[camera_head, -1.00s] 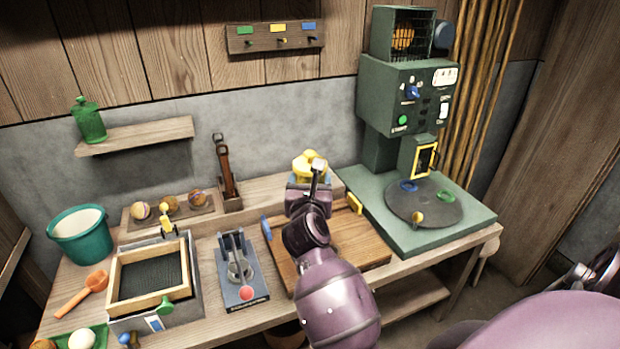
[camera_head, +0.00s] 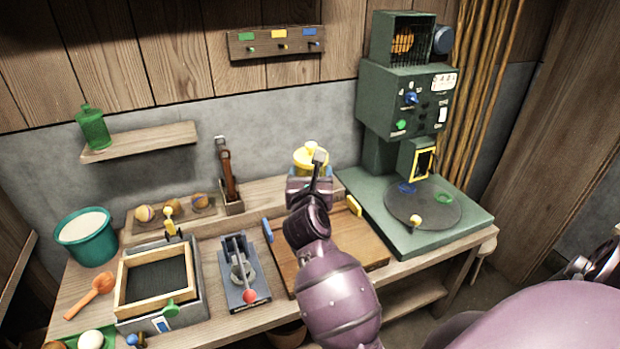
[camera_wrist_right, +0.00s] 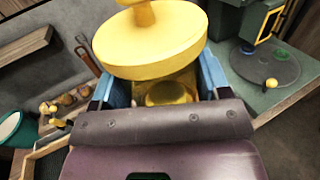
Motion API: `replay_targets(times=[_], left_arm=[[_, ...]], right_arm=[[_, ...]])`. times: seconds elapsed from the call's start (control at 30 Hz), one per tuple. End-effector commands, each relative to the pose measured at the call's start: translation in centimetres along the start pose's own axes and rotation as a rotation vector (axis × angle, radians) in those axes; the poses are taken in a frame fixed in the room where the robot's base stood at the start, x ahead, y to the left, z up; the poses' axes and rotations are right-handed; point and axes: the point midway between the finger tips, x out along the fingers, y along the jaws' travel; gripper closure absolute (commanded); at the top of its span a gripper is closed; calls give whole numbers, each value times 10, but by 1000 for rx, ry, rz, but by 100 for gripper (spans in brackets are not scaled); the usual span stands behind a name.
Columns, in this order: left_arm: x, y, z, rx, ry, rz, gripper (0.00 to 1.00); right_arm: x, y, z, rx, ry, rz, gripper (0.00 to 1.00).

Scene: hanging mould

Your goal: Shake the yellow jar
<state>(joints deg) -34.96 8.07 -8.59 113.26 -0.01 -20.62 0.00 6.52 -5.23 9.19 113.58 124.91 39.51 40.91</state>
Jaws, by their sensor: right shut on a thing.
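The yellow jar (camera_head: 307,158) has a wide round lid with a knob on top. In the head view it shows above my right gripper (camera_head: 309,182), in front of the grey wall at the back of the bench, and my gripper hides its lower part. In the right wrist view the jar (camera_wrist_right: 152,45) fills the top middle, tilted a little. The blue fingers of my right gripper (camera_wrist_right: 158,84) are on either side of its body, shut on it. My left gripper is not in view.
A green machine (camera_head: 405,100) with a round plate (camera_head: 430,208) stands close to the right. A wooden board (camera_head: 350,250) lies under my right arm. A strap stand (camera_head: 230,185), a lever press (camera_head: 240,270) and a framed tray (camera_head: 155,280) are to the left.

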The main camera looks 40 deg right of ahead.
Motion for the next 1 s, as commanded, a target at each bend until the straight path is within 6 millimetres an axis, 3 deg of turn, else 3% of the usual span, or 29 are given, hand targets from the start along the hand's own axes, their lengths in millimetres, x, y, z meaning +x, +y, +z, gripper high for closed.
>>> replay_targets(times=[0.07, 0.37, 0.47, 0.8, 1.0], left_arm=[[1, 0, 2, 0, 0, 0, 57], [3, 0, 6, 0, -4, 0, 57], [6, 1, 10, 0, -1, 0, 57], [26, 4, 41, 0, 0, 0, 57], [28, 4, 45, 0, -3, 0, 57]], right_arm=[[0, 1, 13, 4, -10, 2, 66], [0, 1, 11, 2, -7, 3, 66], [0, 0, 2, 2, -7, 2, 66], [0, 1, -53, 1, -5, 2, 66], [0, 1, -59, 2, -7, 3, 66]])
